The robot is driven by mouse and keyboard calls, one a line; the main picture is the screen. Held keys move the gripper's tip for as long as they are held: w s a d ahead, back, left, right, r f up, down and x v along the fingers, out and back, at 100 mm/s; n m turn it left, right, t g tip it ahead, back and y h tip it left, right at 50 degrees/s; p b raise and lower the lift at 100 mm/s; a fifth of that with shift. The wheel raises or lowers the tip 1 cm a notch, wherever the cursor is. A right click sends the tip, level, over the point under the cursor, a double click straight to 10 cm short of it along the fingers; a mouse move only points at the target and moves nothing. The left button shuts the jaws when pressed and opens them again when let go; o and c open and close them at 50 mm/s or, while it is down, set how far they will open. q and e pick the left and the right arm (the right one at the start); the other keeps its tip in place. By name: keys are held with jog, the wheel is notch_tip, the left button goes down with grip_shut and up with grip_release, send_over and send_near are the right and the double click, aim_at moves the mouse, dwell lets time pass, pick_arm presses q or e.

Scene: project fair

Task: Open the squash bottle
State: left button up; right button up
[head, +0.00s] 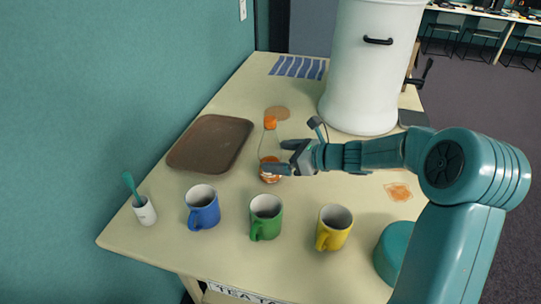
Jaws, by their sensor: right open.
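The squash bottle (268,146) stands upright on the table, left of the middle. It is clear, with an orange cap (270,122) on top and an orange-and-white lower part. My right gripper (274,157) reaches in from the right at the height of the bottle's body, below the cap. Its jaws are open. The lower finger covers part of the bottle, and the upper finger ends at its right side. I cannot tell whether either finger touches it. My left gripper is not in view.
A brown tray (210,143) lies left of the bottle. Blue (203,208), green (266,218) and yellow (334,228) mugs stand in front. A white cup with a teal spoon (145,211) is at front left. A large white urn (368,75) stands behind my right arm.

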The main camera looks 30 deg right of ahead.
aim_at(266, 155)
jog(key=x, duration=0.5)
jog(key=shift+w+p, duration=0.2)
jog(key=shift+p, duration=0.2)
jog(key=c, duration=1.2)
jog(key=shift+o, duration=0.2)
jog(key=shift+r, duration=0.1)
notch_tip(266, 155, up, 20)
jog(key=p, duration=0.4)
